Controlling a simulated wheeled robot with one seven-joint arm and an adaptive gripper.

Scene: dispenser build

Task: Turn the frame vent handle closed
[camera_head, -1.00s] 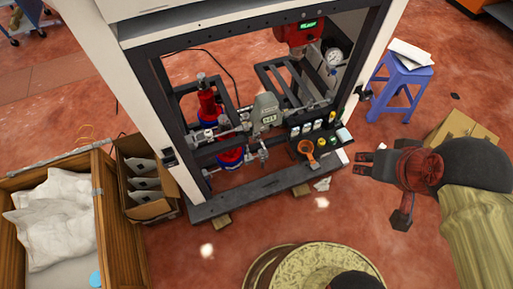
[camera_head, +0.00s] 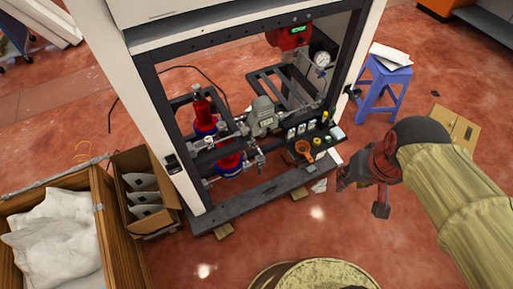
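The dispenser frame (camera_head: 265,194) is a dark metal frame with white side panels. Inside it are a grey meter with a small display (camera_head: 263,118), pipework and small valve fittings (camera_head: 259,157). I cannot tell for certain which small fitting is the vent handle, nor its position. My gripper (camera_head: 343,179) is in front of the frame's lower right corner, right of the orange cup-like part (camera_head: 303,149), and touches nothing that I can see. Its fingers look apart and empty, though they are small and seen at an angle.
A blue stool (camera_head: 382,88) with papers stands right of the frame. A cardboard box (camera_head: 455,128) lies behind my arm. A box of grey parts (camera_head: 150,222) and a wooden crate (camera_head: 112,215) stand at left. A round drum-like top (camera_head: 325,275) is at the bottom. Red floor lies between.

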